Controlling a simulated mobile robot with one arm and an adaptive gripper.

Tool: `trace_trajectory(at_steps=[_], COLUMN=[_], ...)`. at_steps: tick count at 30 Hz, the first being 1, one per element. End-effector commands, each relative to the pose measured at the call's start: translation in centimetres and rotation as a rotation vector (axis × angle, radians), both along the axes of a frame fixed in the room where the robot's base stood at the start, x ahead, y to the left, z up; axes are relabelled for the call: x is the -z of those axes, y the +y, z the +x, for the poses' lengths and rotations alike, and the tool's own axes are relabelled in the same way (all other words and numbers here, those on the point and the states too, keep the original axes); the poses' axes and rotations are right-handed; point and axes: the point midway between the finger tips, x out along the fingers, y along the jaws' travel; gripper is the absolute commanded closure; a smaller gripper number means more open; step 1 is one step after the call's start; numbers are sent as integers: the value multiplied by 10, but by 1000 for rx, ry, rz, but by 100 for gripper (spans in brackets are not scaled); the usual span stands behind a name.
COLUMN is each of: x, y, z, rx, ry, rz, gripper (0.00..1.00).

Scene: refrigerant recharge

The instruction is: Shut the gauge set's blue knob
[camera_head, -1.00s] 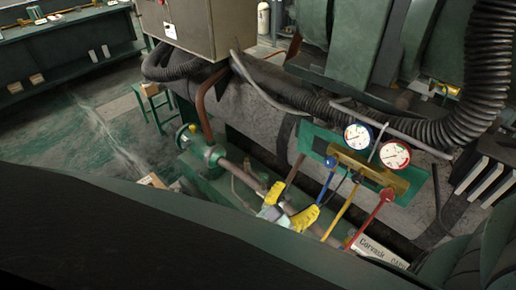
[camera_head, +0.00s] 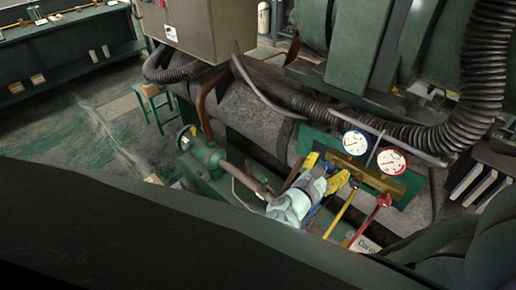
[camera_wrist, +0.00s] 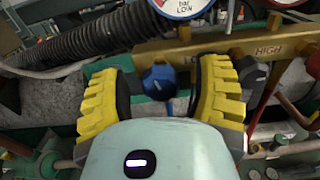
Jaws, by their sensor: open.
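The gauge set's blue knob (camera_wrist: 159,82) shows in the wrist view, between the two yellow finger pads of my gripper (camera_wrist: 162,92). The pads stand apart, with a gap on each side of the knob, so my gripper is open around or just short of it; the depth is hard to tell. In the head view my gripper (camera_head: 324,172) is at the left end of the brass manifold (camera_head: 356,172) and hides the blue knob. The blue-rimmed gauge (camera_head: 356,145) and the red-rimmed gauge (camera_head: 392,161) sit above the manifold. The red knob (camera_head: 384,200) is to the right.
A green backing plate (camera_head: 407,185) carries the gauge set. Yellow (camera_head: 338,217) and red hoses hang below it. A black corrugated hose (camera_head: 478,90) runs above and right. A pipe with a green valve body (camera_head: 207,156) lies to the left of my gripper.

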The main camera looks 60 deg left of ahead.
Motion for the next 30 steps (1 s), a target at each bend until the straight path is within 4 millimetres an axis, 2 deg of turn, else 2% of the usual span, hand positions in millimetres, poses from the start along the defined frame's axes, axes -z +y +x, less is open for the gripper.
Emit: trace_trajectory(at_steps=[5,13,14,30], x=[0,0,0,0], y=[1,1,1,1], z=[10,11,11,10], rx=[3,3,3,3], ry=[0,0,0,0], rz=[1,1,1,1], gripper=[37,37,34,90])
